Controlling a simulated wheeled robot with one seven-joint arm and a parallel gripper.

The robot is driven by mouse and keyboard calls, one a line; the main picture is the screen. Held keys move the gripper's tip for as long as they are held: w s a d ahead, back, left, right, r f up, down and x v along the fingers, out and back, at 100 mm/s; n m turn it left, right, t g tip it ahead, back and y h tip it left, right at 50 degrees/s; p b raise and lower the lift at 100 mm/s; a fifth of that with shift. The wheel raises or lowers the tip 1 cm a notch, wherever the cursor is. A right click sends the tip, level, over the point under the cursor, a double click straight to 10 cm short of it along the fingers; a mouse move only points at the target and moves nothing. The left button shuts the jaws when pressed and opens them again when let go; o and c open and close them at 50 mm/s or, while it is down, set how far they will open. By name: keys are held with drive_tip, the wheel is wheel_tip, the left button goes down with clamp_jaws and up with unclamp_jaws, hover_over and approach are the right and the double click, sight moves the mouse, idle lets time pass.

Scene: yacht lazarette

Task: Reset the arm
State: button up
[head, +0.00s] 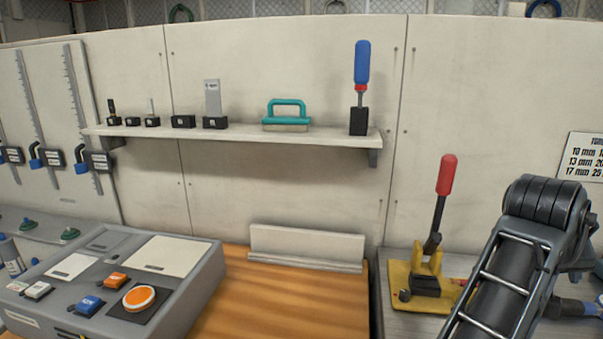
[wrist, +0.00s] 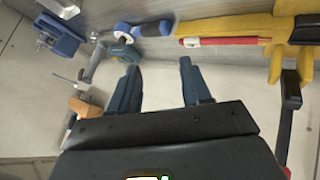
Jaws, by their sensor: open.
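My gripper (wrist: 159,68) shows in the wrist view with its two dark blue fingers apart and nothing between them. It hangs over a pale grey surface, with several tools beyond and beside its fingertips. In the head view a dark link of my arm stands at the lower right, over the right-hand bench. The gripper itself cannot be made out there.
A yellow clamp with a red-handled lever (head: 445,180) stands left of my arm; its yellow body (wrist: 285,45) is right in the wrist view. A blue vise (wrist: 60,38) is upper left there. A shelf (head: 240,134) holds tools. A grey control box (head: 185,300) stands left.

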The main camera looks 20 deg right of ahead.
drive_tip(key=d+r+n+t+h, duration=0.2)
drive_tip(key=d+r+h, duration=0.2)
drive_tip(key=a+f+n+t+y, duration=0.1)
drive_tip(key=a+f+n+t, duration=0.2)
drive_tip(key=a+n+t, duration=0.1)
drive_tip(key=a+f+n+t+y, duration=0.2)
drive_tip(key=a+f+n+t, duration=0.1)
drive_tip(key=a, duration=0.3)
drive_tip(key=a+f+n+t+y, duration=0.2)
drive_tip(key=a+f+n+t, duration=0.1)
drive_tip(key=a+n+t, duration=0.2)
drive_tip(key=shift+s+a+f, duration=0.15)
drive_tip(key=shift+s+a, duration=0.1)
drive_tip(key=shift+s, duration=0.05)
drive_tip(key=s+a+f+m+y, duration=0.2)
drive_tip(key=s+a+y, duration=0.1)
drive_tip(key=s+a, duration=0.7)
drive_tip(key=s+a+f+m+y, duration=0.1)
drive_tip(key=s+a+y, duration=0.3)
drive_tip(key=s+a, duration=0.6)
drive_tip(key=shift+s+a+f+m+y, duration=0.2)
drive_tip(key=shift+s+f+m+y, duration=0.15)
drive_tip(key=shift+s+m, duration=0.5)
